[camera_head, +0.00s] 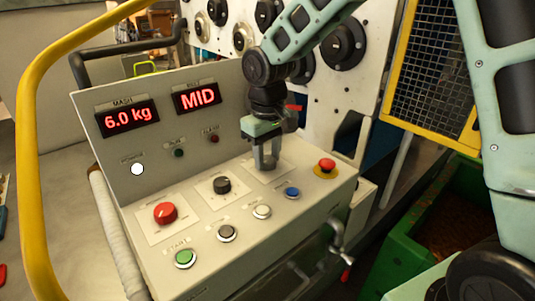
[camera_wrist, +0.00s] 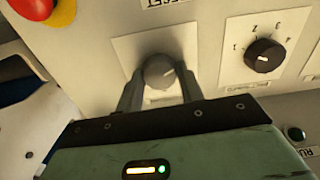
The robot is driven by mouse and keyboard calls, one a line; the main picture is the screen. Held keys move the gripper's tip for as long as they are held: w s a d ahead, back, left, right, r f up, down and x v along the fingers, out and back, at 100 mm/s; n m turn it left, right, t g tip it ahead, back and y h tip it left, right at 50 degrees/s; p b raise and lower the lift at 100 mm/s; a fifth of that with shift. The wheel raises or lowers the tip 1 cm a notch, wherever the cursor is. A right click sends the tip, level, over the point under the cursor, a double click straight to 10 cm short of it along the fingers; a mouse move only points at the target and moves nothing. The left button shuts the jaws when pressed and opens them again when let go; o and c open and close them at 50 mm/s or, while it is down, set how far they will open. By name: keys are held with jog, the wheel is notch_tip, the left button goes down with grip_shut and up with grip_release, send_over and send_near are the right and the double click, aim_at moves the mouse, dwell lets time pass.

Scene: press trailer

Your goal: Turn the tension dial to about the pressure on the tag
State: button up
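My gripper (camera_wrist: 160,82) has one finger on each side of this dial. The fingers are very close to its sides, and I cannot tell whether they touch it. I cannot make out a pressure tag.
The console has a red knob (camera_head: 165,213), a green button (camera_head: 185,258), several other buttons and a red emergency stop (camera_head: 326,167) close to my gripper. A yellow rail (camera_head: 32,150) stands left and a green bin (camera_head: 405,240) right.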

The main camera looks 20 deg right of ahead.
aim_at(267, 159)
jog(key=shift+m, duration=0.4)
jog(key=shift+m, duration=2.7)
jog(key=o, duration=1)
notch_tip(267, 159, up, 18)
jog(key=shift+f+b, duration=0.25)
jog(key=shift+b, duration=0.6)
